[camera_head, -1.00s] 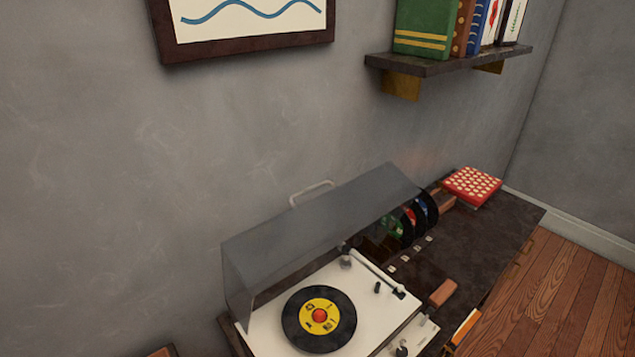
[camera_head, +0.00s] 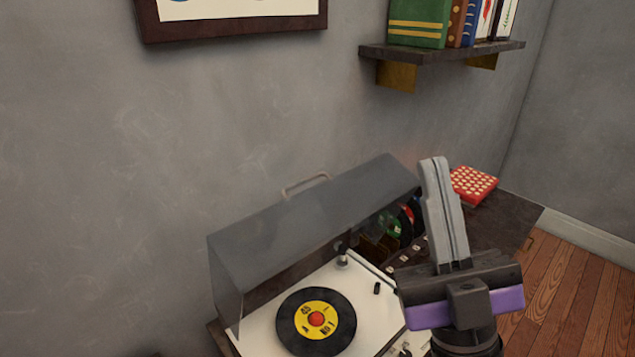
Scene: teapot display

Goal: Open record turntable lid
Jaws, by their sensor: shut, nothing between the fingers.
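The record turntable (camera_head: 370,325) stands on a dark cabinet at the lower middle, with a black record with a yellow label (camera_head: 316,320) on its white deck. Its clear grey lid (camera_head: 312,222) is raised and tilted back toward the wall, with a metal handle (camera_head: 306,184) on its upper edge. The deck is uncovered. My gripper (camera_head: 434,162) is at the right of the lid, pointing up, its fingers pressed together and empty.
Several records (camera_head: 398,222) stand upright behind the turntable's right side. A red patterned box (camera_head: 474,185) lies on the cabinet's far end. A wall shelf (camera_head: 440,50) with books is above right, and a framed picture (camera_head: 236,28) hangs above left. Wall space between them is clear.

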